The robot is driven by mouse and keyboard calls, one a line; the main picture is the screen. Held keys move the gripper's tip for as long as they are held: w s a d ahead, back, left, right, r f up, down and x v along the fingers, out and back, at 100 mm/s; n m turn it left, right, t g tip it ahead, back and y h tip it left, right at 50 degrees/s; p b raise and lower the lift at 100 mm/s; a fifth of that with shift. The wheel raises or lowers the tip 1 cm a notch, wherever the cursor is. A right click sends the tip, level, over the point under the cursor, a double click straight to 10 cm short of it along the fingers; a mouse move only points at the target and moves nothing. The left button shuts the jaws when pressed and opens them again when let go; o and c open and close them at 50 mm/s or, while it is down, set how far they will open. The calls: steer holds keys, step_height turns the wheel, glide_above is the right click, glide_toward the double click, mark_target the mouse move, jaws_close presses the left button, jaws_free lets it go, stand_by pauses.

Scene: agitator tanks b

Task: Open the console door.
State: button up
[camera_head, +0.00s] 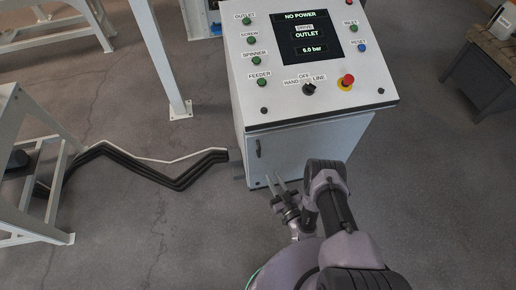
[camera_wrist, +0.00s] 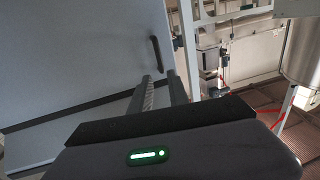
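The console (camera_head: 310,50) stands in front of me with a sloped control panel on top. Its light grey door (camera_head: 310,150) is on the front face below the panel and looks shut. A dark vertical handle (camera_head: 258,148) sits near the door's left edge. In the wrist view the door (camera_wrist: 80,60) fills the left side, with the handle (camera_wrist: 155,50) beyond the fingers. My gripper (camera_head: 275,180) is open and empty, below and slightly right of the handle in the head view. Its two fingers (camera_wrist: 162,77) point towards the door, apart from the handle. Part of the door is hidden behind my arm.
The console screen (camera_head: 310,38) reads NO POWER. Black cables (camera_head: 150,170) run along the floor to the console's left. A white frame (camera_head: 30,170) stands at far left, and a post (camera_head: 160,50) behind. The floor around the console's right is clear.

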mark_target(259, 156)
steer(key=shift+b+x, duration=2.9)
steer(key=shift+x, duration=4.1)
jaws_close()
steer(key=shift+s, duration=0.1)
